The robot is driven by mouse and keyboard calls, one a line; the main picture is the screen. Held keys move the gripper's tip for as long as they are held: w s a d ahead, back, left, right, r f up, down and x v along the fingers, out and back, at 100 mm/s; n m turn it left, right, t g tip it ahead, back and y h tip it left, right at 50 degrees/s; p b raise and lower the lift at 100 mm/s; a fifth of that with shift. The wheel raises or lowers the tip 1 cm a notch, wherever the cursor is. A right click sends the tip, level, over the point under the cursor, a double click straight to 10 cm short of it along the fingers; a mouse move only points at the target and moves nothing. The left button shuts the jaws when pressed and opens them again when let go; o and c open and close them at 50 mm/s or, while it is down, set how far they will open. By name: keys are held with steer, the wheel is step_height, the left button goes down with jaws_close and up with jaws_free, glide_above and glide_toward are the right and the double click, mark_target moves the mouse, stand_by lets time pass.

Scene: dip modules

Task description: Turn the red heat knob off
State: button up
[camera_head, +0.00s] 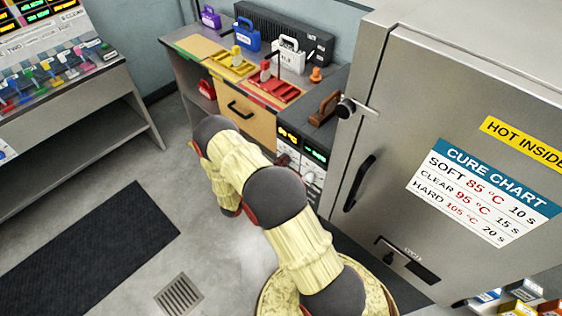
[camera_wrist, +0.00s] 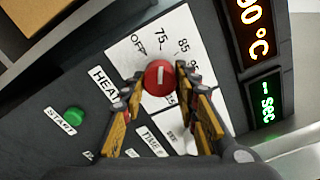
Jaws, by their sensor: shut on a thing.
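The red heat knob (camera_wrist: 159,77) sits on a white dial plate (camera_wrist: 126,50) in the wrist view. The labels OFF, 75 and 85 are around it, and a further label is partly covered. The knob's short white line runs nearly upright in the picture, roughly toward 75. My gripper (camera_wrist: 160,82) is shut on the knob, one fingertip at each side. In the head view my arm reaches down to the control panel (camera_head: 290,160) and hides most of the knob area.
A green START button (camera_wrist: 74,115) is left of my fingers. A TIME label (camera_wrist: 152,141) shows between them. In the head view, a steel oven (camera_head: 400,130) stands close on the right.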

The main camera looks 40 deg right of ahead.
steer(key=shift+w+r+n+p, duration=0.1)
steer(key=shift+n+p, duration=0.95)
steer(key=shift+n, duration=2.85)
steer(key=o, duration=1.2)
steer(key=shift+c, duration=0.2)
steer(key=s+a, duration=0.1)
steer(key=a, duration=1.1)
